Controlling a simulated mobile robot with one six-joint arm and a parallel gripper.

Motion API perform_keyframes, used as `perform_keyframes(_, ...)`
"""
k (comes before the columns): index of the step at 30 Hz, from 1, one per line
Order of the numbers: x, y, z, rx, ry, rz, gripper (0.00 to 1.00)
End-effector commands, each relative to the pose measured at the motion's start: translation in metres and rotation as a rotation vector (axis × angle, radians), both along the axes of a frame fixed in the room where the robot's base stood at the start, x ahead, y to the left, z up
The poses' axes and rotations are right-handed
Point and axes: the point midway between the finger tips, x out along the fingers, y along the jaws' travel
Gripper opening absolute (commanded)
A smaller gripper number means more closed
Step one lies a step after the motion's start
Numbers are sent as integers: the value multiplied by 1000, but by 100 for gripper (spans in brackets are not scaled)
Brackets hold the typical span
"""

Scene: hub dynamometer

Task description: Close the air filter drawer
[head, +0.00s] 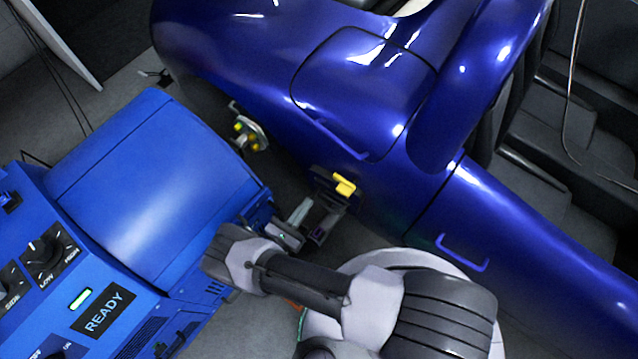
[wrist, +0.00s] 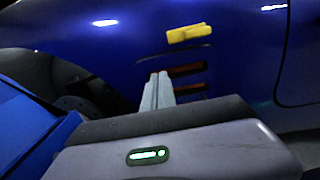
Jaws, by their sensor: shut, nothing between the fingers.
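A yellow handle (head: 344,185) sits on a dark fitting low on the side of the blue car; it also shows in the wrist view (wrist: 187,33). Below it in the wrist view are dark, red-edged slots (wrist: 188,70) in the car body. This seems to be the air filter drawer's place, but I cannot tell how far the drawer stands out. My gripper (head: 305,204) is shut and empty, its pale fingers together in the wrist view (wrist: 159,76). It points at the car, below and left of the yellow handle. I cannot tell whether it touches anything.
The blue dynamometer cabinet (head: 150,190) with a READY sign (head: 103,311) stands close at left. A hub with yellow nuts (head: 250,133) is between cabinet and car. The car body (head: 370,90) fills the far side. The gap around my gripper is narrow.

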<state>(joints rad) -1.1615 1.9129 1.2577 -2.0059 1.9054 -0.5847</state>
Motion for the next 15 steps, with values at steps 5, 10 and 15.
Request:
perform_keyframes(5,32,-22,-1,1,0,-4,0)
perform_keyframes(10,54,-36,-2,2,1,-2,0)
perform_keyframes(15,63,-42,-1,1,2,0,0)
